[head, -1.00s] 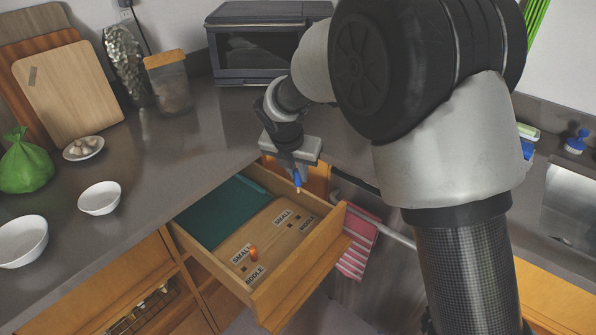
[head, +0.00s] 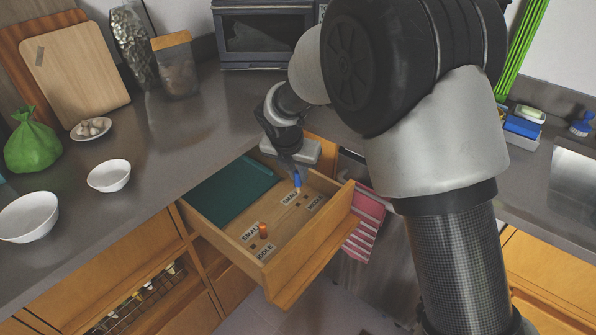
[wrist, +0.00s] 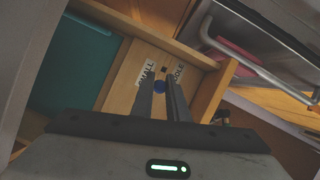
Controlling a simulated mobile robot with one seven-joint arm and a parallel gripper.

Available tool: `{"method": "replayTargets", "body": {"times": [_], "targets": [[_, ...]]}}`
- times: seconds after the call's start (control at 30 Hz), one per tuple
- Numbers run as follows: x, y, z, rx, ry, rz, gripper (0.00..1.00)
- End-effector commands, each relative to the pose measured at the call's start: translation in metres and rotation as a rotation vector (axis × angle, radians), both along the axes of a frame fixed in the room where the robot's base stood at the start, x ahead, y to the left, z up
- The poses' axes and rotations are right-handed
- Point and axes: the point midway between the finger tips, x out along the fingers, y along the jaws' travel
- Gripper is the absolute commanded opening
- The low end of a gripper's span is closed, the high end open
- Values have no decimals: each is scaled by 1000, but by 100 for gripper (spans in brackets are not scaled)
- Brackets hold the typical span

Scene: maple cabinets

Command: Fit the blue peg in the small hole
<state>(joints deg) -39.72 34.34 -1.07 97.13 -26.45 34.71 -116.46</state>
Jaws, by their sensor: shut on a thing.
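My gripper (head: 296,172) is shut on the blue peg (head: 297,181) and points down into the open drawer. The peg also shows between the fingers in the wrist view (wrist: 159,87). It is over the board by the far SMALL label (head: 291,198); whether its lower end touches the board or a hole cannot be told. A dark square hole (wrist: 164,69) shows just beyond the peg in the wrist view, between the SMALL and MIDDLE labels. An orange peg (head: 263,230) stands at the nearer SMALL label (head: 250,233), with a dark hole beside it.
The open drawer's front wall (head: 322,250) and side walls surround the board. A teal panel (head: 228,188) lies in the drawer's left part. A dishwasher handle and a pink striped towel (head: 365,220) are right of the drawer. Bowls stand on the counter at left.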

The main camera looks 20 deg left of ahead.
Motion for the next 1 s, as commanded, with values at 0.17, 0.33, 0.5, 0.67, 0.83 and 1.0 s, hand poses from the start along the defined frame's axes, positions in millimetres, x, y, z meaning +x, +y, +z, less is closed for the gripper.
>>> {"method": "replayTargets", "body": {"times": [0.17, 0.33, 0.5, 0.67, 0.83, 1.0], "targets": [[0, 0, 2, 0, 1, 1, 0], [0, 0, -11, 1, 0, 0, 0], [0, 0, -27, -1, 1, 1, 0], [0, 0, -40, 0, 1, 0, 0], [0, 0, -46, 1, 0, 1, 0], [0, 0, -46, 1, 0, 1, 0]]}}
